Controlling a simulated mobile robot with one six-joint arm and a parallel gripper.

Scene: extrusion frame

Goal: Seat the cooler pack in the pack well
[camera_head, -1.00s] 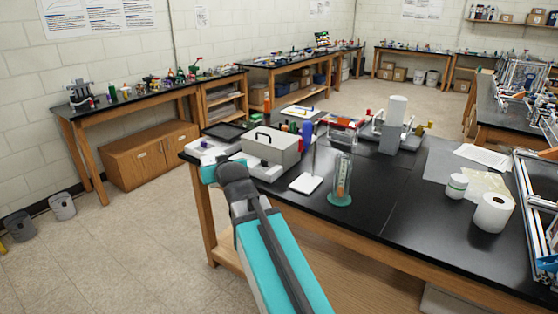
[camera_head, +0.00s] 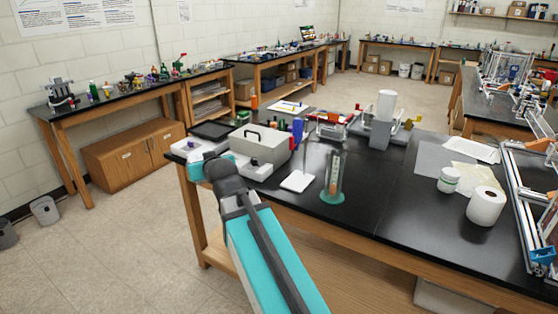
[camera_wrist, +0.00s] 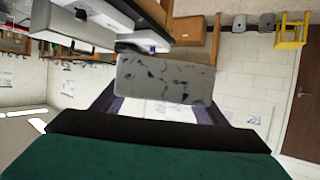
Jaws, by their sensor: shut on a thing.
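A grey speckled block, which looks like the cooler pack (camera_wrist: 165,78), sits between the fingers of my gripper (camera_wrist: 163,97) in the wrist view. My gripper is shut on it, and it is clear of the bench. In the head view my arm reaches to the near left end of the black bench; its own links hide the gripper and the block. A grey box with a black handle (camera_head: 262,150) stands on the bench just beyond my arm's end. A white case (camera_head: 196,147) lies left of it. I cannot tell where the pack well is.
A clear cylinder on a green base (camera_head: 333,180) and a white pad (camera_head: 298,180) stand right of my arm. A paper roll (camera_head: 486,206) and a white jar (camera_head: 450,180) are farther right. The black bench top (camera_head: 385,195) between them is bare.

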